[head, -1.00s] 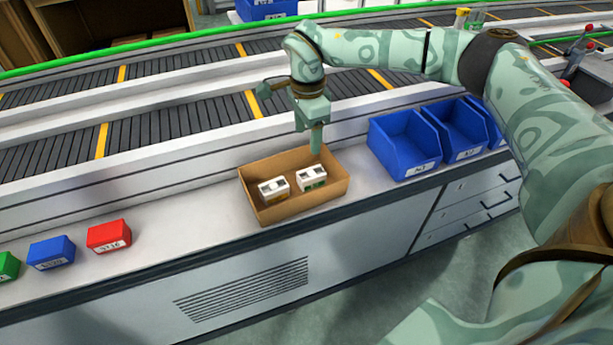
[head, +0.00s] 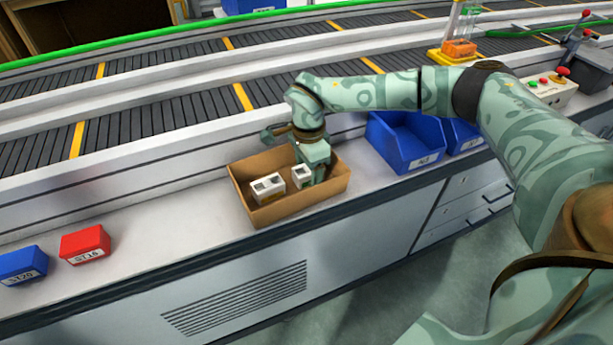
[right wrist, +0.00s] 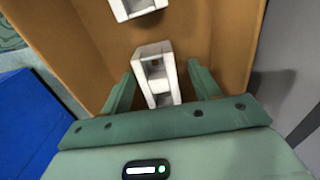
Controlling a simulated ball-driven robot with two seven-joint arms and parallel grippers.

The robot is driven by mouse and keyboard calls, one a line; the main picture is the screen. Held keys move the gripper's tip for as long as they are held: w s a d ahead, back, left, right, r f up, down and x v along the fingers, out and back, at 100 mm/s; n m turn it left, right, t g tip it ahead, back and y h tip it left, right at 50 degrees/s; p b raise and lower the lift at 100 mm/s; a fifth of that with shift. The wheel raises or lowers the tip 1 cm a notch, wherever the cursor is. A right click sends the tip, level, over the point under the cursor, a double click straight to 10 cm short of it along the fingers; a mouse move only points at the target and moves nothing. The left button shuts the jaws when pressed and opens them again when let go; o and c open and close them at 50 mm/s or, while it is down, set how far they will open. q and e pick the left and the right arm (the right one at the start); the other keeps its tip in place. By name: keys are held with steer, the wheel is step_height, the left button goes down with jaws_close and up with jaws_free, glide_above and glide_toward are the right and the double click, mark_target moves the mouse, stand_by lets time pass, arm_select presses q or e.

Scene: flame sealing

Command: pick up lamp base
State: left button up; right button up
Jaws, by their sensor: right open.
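Two white lamp bases stand in an open cardboard box (head: 277,216) on the bench. The left lamp base (head: 268,188) is free of the gripper. The right lamp base (head: 301,177) is partly hidden by my right gripper (head: 316,174), which reaches down into the box. In the right wrist view, my right gripper (right wrist: 160,92) is open, with one finger on each side of the near lamp base (right wrist: 156,76). A gap shows between that base and each finger. The other lamp base (right wrist: 136,7) is cut off at the top edge. My left gripper is not in view.
Blue bins (head: 405,143) stand right of the box. A red bin (head: 84,244) and a blue bin (head: 22,265) sit at the left. The conveyor (head: 150,115) runs behind. Bench between the red bin and the box is clear.

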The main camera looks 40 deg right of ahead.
steer(key=shift+r, duration=0.1)
steer(key=c, duration=1.1)
